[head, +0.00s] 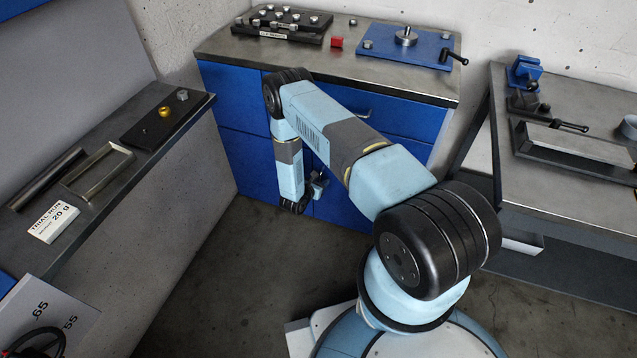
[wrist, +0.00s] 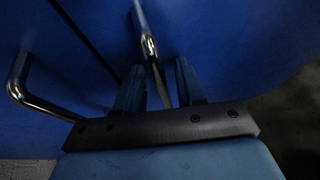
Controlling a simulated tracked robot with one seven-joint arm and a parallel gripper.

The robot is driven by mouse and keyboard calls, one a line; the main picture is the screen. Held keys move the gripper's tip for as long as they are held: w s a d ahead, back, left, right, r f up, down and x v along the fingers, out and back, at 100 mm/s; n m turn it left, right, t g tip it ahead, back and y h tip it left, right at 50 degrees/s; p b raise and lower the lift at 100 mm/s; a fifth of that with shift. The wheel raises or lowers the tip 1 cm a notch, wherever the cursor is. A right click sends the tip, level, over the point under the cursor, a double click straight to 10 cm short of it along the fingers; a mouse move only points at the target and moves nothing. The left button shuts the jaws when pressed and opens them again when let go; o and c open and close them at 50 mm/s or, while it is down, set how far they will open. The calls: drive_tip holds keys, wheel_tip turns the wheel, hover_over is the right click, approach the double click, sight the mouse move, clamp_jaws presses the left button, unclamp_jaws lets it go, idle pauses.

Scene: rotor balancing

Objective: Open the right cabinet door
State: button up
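The blue cabinet (head: 240,165) stands under the back workbench, and its right door (head: 345,208) is partly hidden behind my arm. My gripper (head: 318,182) is low in front of the doors, small and partly hidden in the head view. In the wrist view, my gripper (wrist: 158,85) has its fingers apart, one on each side of a chrome bar handle (wrist: 150,48) on a blue panel. Gaps show beside the bar, so the fingers do not look closed on it. A second chrome handle (wrist: 25,90) is to the left, across a dark door seam. The doors look shut.
A side bench (head: 120,180) runs along the left, and a grey table (head: 560,180) stands at the right. The back bench top carries a blue plate (head: 405,45) and a red block (head: 337,42). The floor (head: 225,280) in front of the cabinet is clear.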

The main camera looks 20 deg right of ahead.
clamp_jaws()
idle(0.4)
